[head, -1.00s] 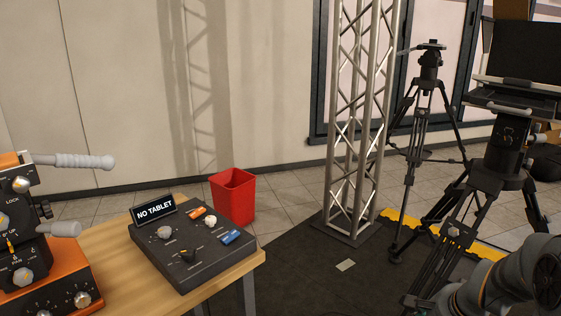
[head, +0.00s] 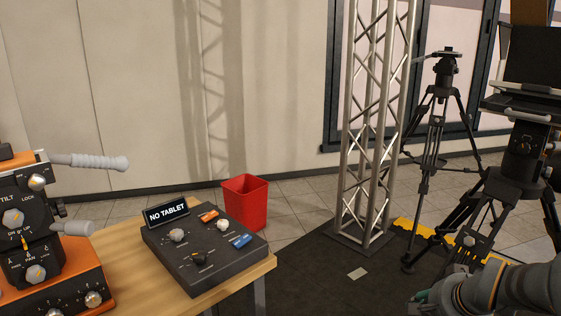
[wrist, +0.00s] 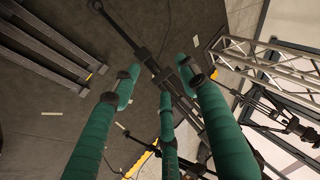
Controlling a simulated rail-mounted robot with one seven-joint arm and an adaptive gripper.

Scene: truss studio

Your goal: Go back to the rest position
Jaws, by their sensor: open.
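My gripper (wrist: 158,92) shows in the wrist view with its green fingers spread apart and nothing between them. Behind the fingers are the dark floor and a tripod's legs. In the head view my arm reaches in at the bottom right, and only a bit of green shows at its end near the lower edge. The arm is to the right of the wooden table (head: 140,296) and clear of it.
A control box (head: 205,255) with a "NO TABLET" sign and an orange panel device (head: 70,275) stand on the table. A red bin (head: 246,203), a metal truss (head: 375,120) and tripods (head: 436,130) stand behind. Dark floor (head: 320,270) lies open between table and arm.

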